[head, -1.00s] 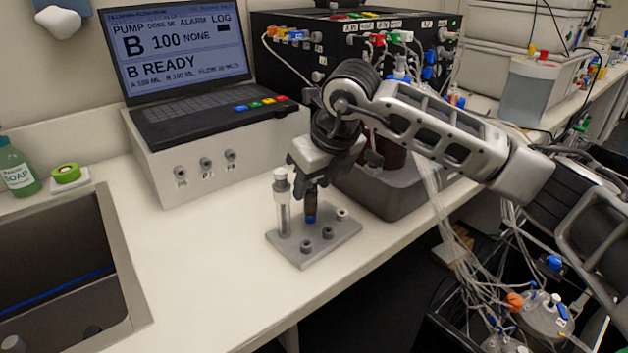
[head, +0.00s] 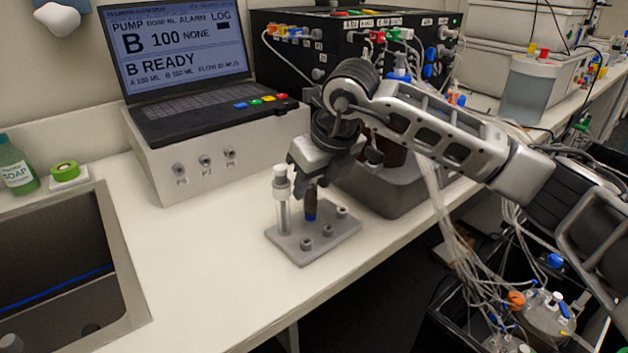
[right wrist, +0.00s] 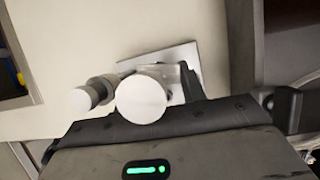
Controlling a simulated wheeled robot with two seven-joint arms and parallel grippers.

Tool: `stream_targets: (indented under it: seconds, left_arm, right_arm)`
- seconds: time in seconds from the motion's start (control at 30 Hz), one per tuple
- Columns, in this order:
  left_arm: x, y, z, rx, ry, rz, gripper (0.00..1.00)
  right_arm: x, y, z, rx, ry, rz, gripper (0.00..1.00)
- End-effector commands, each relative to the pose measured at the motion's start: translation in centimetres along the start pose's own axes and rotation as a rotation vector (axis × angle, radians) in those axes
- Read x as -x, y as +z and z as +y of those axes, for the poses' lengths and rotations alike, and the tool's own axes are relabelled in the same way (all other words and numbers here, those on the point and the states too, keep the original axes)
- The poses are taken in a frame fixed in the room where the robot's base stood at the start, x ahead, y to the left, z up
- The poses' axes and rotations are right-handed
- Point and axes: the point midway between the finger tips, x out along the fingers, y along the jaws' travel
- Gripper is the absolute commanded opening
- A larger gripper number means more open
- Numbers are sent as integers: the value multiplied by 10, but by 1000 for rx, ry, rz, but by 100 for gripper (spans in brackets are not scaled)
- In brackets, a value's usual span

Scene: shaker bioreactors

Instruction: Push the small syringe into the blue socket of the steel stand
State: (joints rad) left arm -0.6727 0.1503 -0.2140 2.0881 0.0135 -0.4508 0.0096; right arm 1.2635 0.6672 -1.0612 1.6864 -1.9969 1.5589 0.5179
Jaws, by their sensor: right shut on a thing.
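The steel stand (head: 335,237) lies on the white bench, a flat grey plate with several small round sockets. The blue socket (head: 310,217) shows as a small blue band under my right gripper. My right gripper (head: 309,186) points down over the stand, shut on the small syringe (head: 311,203), whose dark, narrow body is upright over the blue socket. How deep its tip sits is too small to tell. In the right wrist view the syringe's round white top (right wrist: 141,98) shows at the jaws. My left gripper is not in view.
A clear syringe with a white top (head: 283,212) stands upright on the stand, close left of my right gripper. The pump box with laptop (head: 205,160) and a grey-based unit (head: 385,195) are behind. A sink (head: 60,260) is at left; the bench front is clear.

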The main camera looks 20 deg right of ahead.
Motion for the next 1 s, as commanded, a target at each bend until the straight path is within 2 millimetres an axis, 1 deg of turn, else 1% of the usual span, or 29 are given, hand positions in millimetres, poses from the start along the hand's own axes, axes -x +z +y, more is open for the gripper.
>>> stream_targets:
  seconds: [0.03,0.17,0.2,0.27,0.67,0.77,0.87,1.0]
  left_arm:
    - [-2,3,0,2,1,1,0]
    - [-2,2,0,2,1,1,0]
    - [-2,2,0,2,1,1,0]
    - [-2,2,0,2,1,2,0]
    - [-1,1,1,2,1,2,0]
    - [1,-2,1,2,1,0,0]
    - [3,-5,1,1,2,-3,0]
    - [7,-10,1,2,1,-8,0]
  right_arm:
    - [-2,-1,0,0,0,1,16]
    - [-2,-1,0,0,0,2,16]
    - [-2,-1,0,0,0,2,48]
    - [-2,-1,0,0,0,2,65]
    - [0,0,2,4,3,2,66]
    - [7,2,2,5,4,1,66]
    - [18,5,2,6,4,0,66]
    - [38,12,1,9,5,-2,66]
